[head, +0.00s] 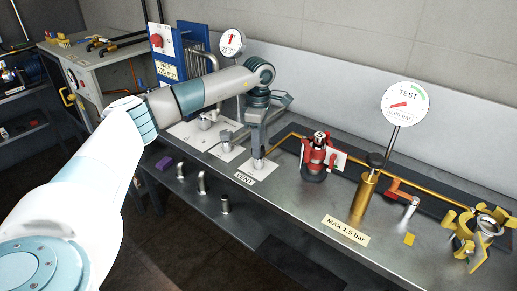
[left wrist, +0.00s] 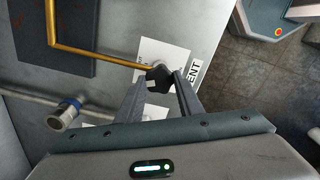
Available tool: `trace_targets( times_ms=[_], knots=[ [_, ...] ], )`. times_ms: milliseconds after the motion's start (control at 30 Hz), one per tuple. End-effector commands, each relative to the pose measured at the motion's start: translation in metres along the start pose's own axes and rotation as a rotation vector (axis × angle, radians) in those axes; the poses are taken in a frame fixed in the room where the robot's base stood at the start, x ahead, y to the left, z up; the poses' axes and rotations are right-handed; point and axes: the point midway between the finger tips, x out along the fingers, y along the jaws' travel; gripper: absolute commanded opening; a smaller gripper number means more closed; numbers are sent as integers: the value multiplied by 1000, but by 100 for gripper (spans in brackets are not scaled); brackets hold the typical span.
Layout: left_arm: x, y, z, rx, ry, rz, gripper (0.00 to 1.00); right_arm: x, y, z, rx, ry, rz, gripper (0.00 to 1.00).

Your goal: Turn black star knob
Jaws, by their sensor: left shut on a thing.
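The black star knob (left wrist: 158,78) shows in the left wrist view as a dark lobed knob over a white plate (left wrist: 172,53) lettered VENT. My left gripper (left wrist: 157,84) is shut on it, with one finger on each side. In the head view my left gripper (head: 257,148) points straight down at the VENT plate (head: 257,171) and its fingers hide most of the knob. The knob's turn angle cannot be told. My right gripper is in neither view.
A thin brass pipe (head: 283,141) runs from the vent to the right. A red fitting (head: 319,160), a brass cylinder (head: 363,197) and a TEST gauge (head: 404,103) stand farther right. Metal stubs (head: 225,140) stand to the left.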

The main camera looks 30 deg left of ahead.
Motion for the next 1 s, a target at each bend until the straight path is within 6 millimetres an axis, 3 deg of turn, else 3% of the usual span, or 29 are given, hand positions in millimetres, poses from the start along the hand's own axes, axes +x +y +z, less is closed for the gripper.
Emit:
trace_targets(
  times_ms=[300, 600, 1000],
  knots=[
    [-1, 1, 0, 266, -2, 6, 11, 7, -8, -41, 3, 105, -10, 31],
    [-2, 2, 0, 405, -2, 7, 11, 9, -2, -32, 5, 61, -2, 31],
    [-3, 2, 0, 433, -2, 7, 11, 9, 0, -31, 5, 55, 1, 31]
  ],
)
